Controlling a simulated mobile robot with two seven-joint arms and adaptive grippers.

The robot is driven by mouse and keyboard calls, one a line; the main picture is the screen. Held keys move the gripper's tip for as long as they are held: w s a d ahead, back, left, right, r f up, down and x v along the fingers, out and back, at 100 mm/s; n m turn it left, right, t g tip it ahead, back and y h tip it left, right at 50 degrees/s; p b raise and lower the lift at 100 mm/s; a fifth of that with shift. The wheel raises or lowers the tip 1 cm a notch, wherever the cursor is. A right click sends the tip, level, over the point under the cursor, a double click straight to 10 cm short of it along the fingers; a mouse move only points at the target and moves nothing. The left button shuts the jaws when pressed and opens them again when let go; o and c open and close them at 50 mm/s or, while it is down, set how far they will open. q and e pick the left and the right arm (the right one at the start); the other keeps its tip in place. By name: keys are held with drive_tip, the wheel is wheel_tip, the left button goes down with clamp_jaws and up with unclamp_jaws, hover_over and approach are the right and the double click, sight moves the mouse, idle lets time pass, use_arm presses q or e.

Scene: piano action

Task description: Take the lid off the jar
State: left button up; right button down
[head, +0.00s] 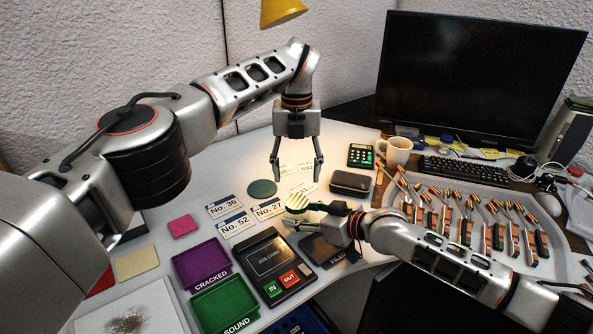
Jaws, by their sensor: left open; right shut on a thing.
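The jar (297,203) is a small round thing near the middle of the head view, with a pale yellow and dark striped top. My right gripper (311,209) reaches in from the right and is shut on it. The jar's lower side is mostly hidden, and I cannot make out the seam between lid and jar. My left gripper (296,174) points down with its fingers spread, empty, behind and above the jar. It is apart from the jar.
A dark green disc (262,188) and number cards (224,207) lie left of the jar. A dark case (350,183), calculator (360,156) and mug (397,151) stand behind right. A job-card device (270,262), purple tray (200,262) and green tray (226,302) are in front.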

sight(297, 201)
use_arm(q)
drive_tip(key=m, duration=0.5)
drive_tip(key=shift+m, duration=0.3)
drive_tip(key=m, duration=1.4)
drive_tip(key=shift+f, duration=4)
